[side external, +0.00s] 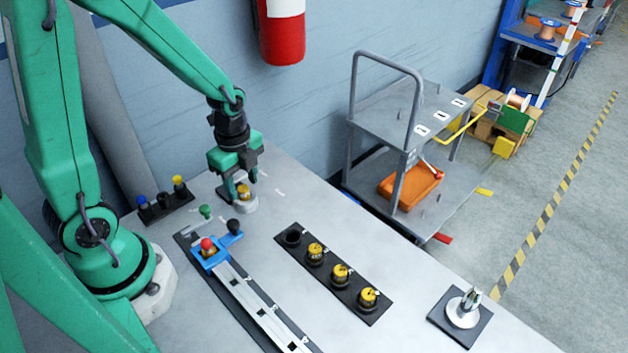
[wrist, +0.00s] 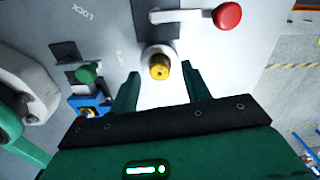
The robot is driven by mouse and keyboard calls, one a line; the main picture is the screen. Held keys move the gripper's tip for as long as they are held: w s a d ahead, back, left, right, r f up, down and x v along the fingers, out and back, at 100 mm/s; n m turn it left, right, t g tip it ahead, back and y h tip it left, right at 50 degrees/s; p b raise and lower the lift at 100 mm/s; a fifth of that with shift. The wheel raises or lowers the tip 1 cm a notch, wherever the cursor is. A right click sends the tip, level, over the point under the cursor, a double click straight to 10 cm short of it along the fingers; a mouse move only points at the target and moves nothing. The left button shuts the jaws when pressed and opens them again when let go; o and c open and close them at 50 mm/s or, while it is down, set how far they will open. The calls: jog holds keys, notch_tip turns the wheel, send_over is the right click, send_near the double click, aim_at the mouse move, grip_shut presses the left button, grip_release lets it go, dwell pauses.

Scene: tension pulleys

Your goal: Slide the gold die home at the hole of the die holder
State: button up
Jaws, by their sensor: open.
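The gold die (side external: 243,189) stands at the pale, round die holder (side external: 244,204), beneath my gripper (side external: 240,181) in the side view. My gripper (wrist: 160,83) is open, with one finger on each side of the die and visible gaps between. The holder's hole is hidden by the die, so I cannot tell how deep the die sits.
A black rack (side external: 354,309) holds several gold pieces, with one empty socket at its left end. A blue clamp (side external: 229,240) and long rail stand in front. A red-knobbed lever (wrist: 228,15) and green knob (wrist: 87,73) flank the holder. A peg block (side external: 165,208) is left.

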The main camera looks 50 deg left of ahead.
jog(key=shift+r, duration=3.35)
jog(key=shift+s+d+r+n, duration=0.1)
jog(key=shift+r+n, duration=0.3)
jog(key=shift+r, duration=0.05)
jog(key=s+d+r+n+t, duration=0.1)
jog(key=s+r+n+t, duration=0.1)
jog(key=r+n, duration=0.4)
jog(key=s+d+r+n+t, duration=0.1)
jog(key=s+r+n+t, duration=0.2)
jog(key=r+n, duration=0.3)
jog(key=shift+s+d+r+n+t, duration=0.3)
jog(key=shift+s+n, duration=0.5)
jog(key=shift+n, duration=0.9)
jog(key=shift+d+f, duration=0.1)
jog(key=shift+c, duration=0.5)
